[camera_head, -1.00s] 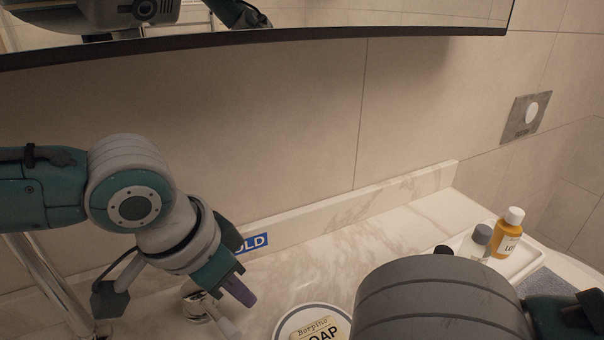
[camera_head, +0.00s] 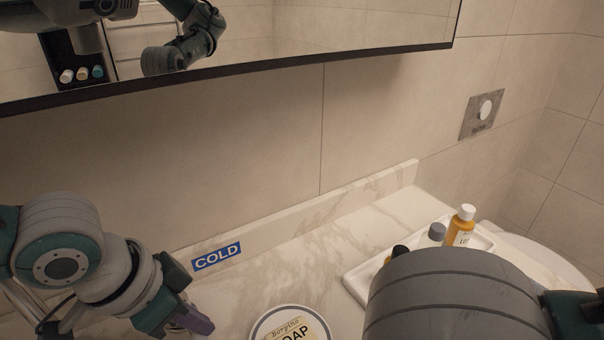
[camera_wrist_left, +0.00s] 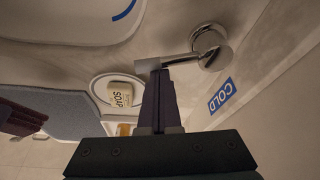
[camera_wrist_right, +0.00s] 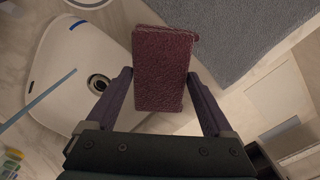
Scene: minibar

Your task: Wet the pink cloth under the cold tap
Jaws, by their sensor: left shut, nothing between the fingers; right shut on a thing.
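The pink cloth (camera_wrist_right: 163,65) looks dark maroon in the right wrist view. My right gripper (camera_wrist_right: 159,82) is shut on it, with a finger at each side. The white basin (camera_wrist_right: 45,65) with its round drain lies below and left. My left gripper (camera_wrist_left: 160,75) is shut and empty, its fingertips at the lever of the chrome tap (camera_wrist_left: 208,45); I cannot tell if they touch. In the head view the left gripper (camera_head: 195,323) is at the bottom left, below the blue COLD label (camera_head: 217,257). The right gripper and cloth are hidden there behind my grey arm.
A soap dish (camera_head: 262,330) with soap (camera_head: 298,330) stands on the marble counter. A white tray (camera_head: 356,282) holds small bottles, including an orange one (camera_head: 461,228). A grey mat (camera_wrist_right: 225,35) lies beside the basin. A thin pale blue streak crosses the basin; its nature is unclear.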

